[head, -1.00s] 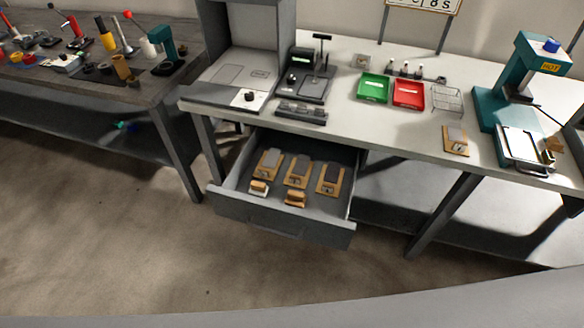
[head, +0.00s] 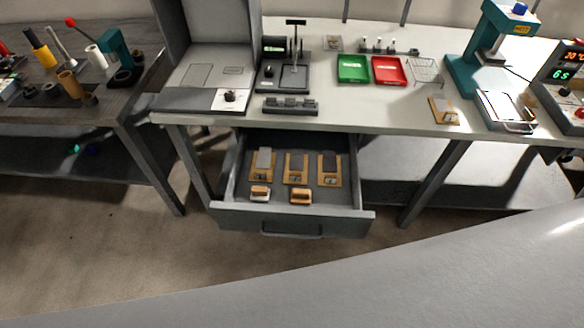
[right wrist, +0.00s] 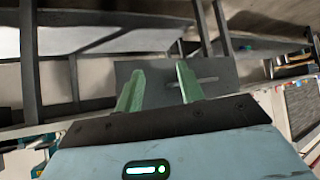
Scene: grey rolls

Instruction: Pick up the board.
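Three wooden boards with grey pads lie side by side in the open drawer in the head view: a left one (head: 263,165), a middle one (head: 295,167) and a right one (head: 329,168). A similar wooden board (head: 443,110) lies on the bench top to the right, before the teal press. I cannot tell which one the task means. My right gripper (right wrist: 160,70) has green fingers, spread apart with nothing between them. A grey panel with a handle, likely the drawer front, shows beyond the fingers. My left gripper is out of view.
The drawer (head: 290,220) is pulled out under the bench (head: 385,112). Two small wooden-backed blocks (head: 260,193) (head: 301,197) lie at its front. Green (head: 352,69) and red (head: 388,71) trays, a teal press (head: 480,60) and a display box (head: 562,85) stand on the bench.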

